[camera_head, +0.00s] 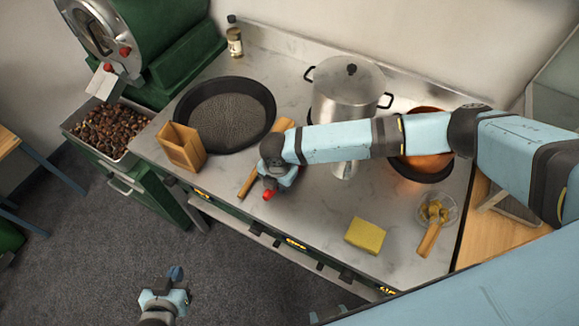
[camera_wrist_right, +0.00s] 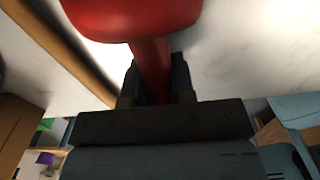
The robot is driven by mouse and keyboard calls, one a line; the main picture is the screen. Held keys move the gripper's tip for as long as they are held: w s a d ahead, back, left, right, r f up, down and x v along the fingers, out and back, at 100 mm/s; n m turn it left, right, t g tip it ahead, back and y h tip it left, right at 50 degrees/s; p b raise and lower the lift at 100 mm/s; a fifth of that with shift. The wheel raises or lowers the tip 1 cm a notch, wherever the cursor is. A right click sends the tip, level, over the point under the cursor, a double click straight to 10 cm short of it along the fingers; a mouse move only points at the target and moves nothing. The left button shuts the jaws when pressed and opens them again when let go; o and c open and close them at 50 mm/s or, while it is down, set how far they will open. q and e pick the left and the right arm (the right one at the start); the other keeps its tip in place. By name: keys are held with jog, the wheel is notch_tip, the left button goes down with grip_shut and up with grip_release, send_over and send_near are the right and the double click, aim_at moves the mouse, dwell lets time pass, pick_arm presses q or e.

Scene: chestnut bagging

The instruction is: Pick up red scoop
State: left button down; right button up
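The red scoop (camera_wrist_right: 135,15) fills the top of the right wrist view, with its handle running down between the two dark fingers of my right gripper (camera_wrist_right: 158,80). The fingers look closed against both sides of the handle. In the head view my right gripper (camera_head: 270,184) is over the front part of the counter, and only a small red bit of the scoop (camera_head: 268,195) shows below it. The rest of the scoop is hidden by the arm. My left gripper (camera_head: 168,284) is low over the floor, away from the counter; its finger opening is unclear.
A wooden tool (camera_head: 247,186) lies beside my right gripper. A black pan (camera_head: 181,115), a wooden box (camera_head: 181,148), a lidded pot (camera_head: 345,90), a copper pan (camera_head: 424,178), a yellow sponge (camera_head: 365,236) and a glass bowl (camera_head: 450,220) stand around. Chestnuts fill a tray (camera_head: 131,160) at left.

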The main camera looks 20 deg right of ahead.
grip_shut()
jog(key=shift+r, duration=0.15)
notch_tip(320, 180, up, 20)
jog(key=b, duration=0.2)
dwell(0.6)
